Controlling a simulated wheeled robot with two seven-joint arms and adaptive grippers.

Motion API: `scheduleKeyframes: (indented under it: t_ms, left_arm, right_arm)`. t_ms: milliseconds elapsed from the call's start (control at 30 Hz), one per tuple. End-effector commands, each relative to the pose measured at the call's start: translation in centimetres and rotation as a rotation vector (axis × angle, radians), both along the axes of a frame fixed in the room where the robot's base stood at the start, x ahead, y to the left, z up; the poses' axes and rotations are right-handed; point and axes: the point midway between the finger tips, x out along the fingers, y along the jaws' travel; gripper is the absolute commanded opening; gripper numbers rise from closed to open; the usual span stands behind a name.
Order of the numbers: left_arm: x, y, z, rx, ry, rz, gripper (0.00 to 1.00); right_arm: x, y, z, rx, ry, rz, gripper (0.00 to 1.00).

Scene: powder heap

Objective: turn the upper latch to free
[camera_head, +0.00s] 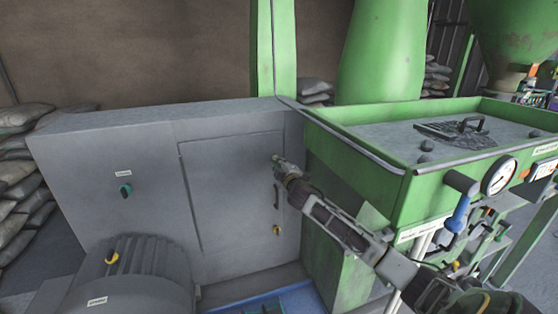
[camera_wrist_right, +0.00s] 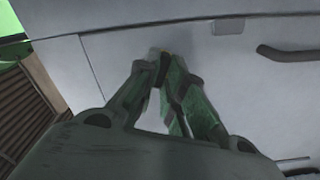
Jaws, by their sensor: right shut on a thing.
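The grey cabinet door (camera_head: 230,195) is closed, with a dark handle (camera_head: 277,197) on its right side. A yellow lower latch (camera_head: 277,229) sits below the handle. My right gripper (camera_head: 279,162) reaches in from the right to the door's upper right, where its fingertips are shut on the upper latch. The fingers hide nearly all of the latch, so I cannot tell which way it is turned. In the right wrist view the gripper's fingertips (camera_wrist_right: 157,56) meet against the door, with the dark handle (camera_wrist_right: 290,54) to the right. My left gripper is not in view.
A green tray (camera_head: 390,205) with a gauge (camera_head: 499,176) and a blue-handled lever (camera_head: 457,215) stands right of the cabinet, close to my right arm. A grey ribbed motor (camera_head: 135,280) stands front left. A green knob (camera_head: 125,190) is on the cabinet's left panel. Sacks (camera_head: 18,190) lie at the far left.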

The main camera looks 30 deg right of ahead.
Motion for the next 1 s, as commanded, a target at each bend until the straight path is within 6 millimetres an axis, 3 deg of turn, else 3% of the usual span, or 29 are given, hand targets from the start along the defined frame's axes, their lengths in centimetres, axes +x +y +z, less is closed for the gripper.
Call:
scheduleKeyframes:
  t_ms: [133, 433, 1000]
  left_arm:
    - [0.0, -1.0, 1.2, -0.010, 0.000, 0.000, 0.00]
    - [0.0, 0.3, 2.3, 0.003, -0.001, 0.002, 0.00]
    - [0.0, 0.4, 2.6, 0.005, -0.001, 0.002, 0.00]
  right_arm:
    - [0.0, 0.0, 0.2, -0.129, 0.032, 0.000, 0.00]
    - [0.0, 0.0, 0.0, -0.324, 0.079, 0.000, 0.00]
    - [0.0, 0.1, -0.2, -0.400, 0.097, 0.001, 0.00]
